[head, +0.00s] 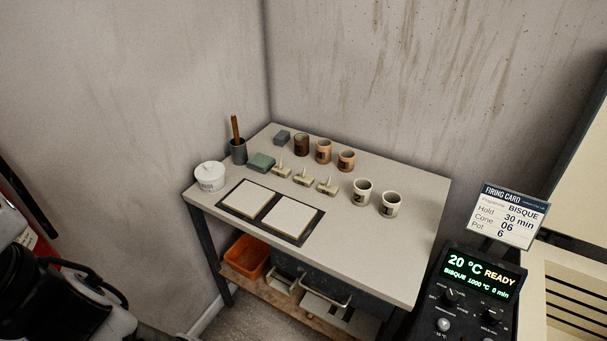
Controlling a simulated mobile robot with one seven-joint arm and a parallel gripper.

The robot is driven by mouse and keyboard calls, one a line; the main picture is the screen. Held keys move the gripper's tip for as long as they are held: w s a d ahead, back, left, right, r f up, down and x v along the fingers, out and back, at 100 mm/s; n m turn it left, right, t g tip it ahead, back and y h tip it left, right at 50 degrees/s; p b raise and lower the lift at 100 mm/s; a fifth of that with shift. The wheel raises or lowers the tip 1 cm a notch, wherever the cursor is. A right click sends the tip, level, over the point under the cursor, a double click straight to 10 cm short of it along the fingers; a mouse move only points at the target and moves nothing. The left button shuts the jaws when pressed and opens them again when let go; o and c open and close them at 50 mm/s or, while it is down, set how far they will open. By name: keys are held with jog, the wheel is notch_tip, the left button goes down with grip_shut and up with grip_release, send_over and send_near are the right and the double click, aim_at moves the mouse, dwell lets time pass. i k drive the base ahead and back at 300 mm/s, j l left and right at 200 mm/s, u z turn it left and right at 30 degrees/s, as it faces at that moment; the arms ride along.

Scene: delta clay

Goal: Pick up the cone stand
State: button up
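Several small cream cone stands sit in a row near the middle of the grey table. Three show: the left one (281,171), the middle one (303,178) and the right one (327,187). Each has a block base with a small upright piece on it. They stand apart from one another. Any markings on them are too small to read. My gripper is not visible. A black and white shape at the lower left edge may be part of my arm, but no fingertips show.
Behind the stands are a dark brown cup (301,145), two orange-brown cups and a grey block (282,138). A green block (261,162) is left, two pale cups (362,192) right. Two white tiles (250,200) lie in front. The table's right side (400,250) is clear.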

aim_at(305, 180)
jog(key=i+j+z, duration=0.2)
jog(key=i+j, duration=0.25)
jog(key=i+j+z, duration=0.2)
jog(key=i+j, duration=0.15)
jog(key=j, duration=0.15)
